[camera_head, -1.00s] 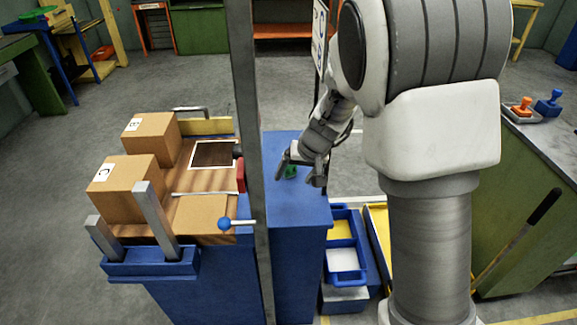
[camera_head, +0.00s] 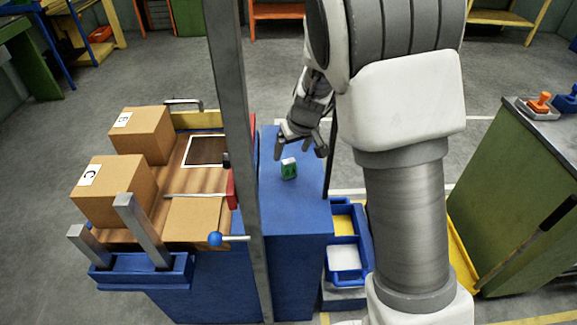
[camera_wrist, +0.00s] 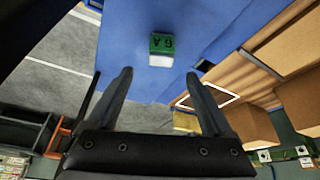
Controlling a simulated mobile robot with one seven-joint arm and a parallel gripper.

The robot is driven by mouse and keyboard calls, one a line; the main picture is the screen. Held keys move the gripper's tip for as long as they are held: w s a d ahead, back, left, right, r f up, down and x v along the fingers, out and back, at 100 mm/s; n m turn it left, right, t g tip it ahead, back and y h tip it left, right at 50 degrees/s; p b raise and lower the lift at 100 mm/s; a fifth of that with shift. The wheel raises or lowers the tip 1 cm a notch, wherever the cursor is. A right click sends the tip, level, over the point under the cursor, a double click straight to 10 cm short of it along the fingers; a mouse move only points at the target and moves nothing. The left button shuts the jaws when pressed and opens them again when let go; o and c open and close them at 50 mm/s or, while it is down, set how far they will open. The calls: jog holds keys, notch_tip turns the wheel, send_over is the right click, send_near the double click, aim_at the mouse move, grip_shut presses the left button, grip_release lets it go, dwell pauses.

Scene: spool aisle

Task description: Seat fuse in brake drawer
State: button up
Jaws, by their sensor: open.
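The fuse (camera_head: 289,168) is a small green block with a white part, standing on the blue cabinet top (camera_head: 290,210). In the wrist view the fuse (camera_wrist: 161,50) shows dark lettering on its green part and lies beyond the fingertips, roughly centred between them. My gripper (camera_head: 300,149) is open and empty, behind and above the fuse in the head view, apart from it. Both fingers also show in the wrist view (camera_wrist: 159,75). I cannot tell which part is the brake drawer; a blue tray with yellow and white compartments (camera_head: 362,257) sits low beside the cabinet.
A grey upright post (camera_head: 236,120) stands left of the fuse. Beyond it, cardboard boxes (camera_head: 112,190) rest on a wooden deck. A red part (camera_head: 231,188) and a blue-knobbed lever (camera_head: 215,239) are near the post. A green bench (camera_head: 515,170) stands at right.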

aim_at(289, 161)
jog(key=x, duration=0.2)
jog(key=b+x, duration=0.1)
jog(key=x, duration=0.3)
jog(key=shift+s+f+b, duration=0.25)
jog(key=shift+f+b, duration=0.1)
jog(key=shift+f, duration=0.1)
grip_shut()
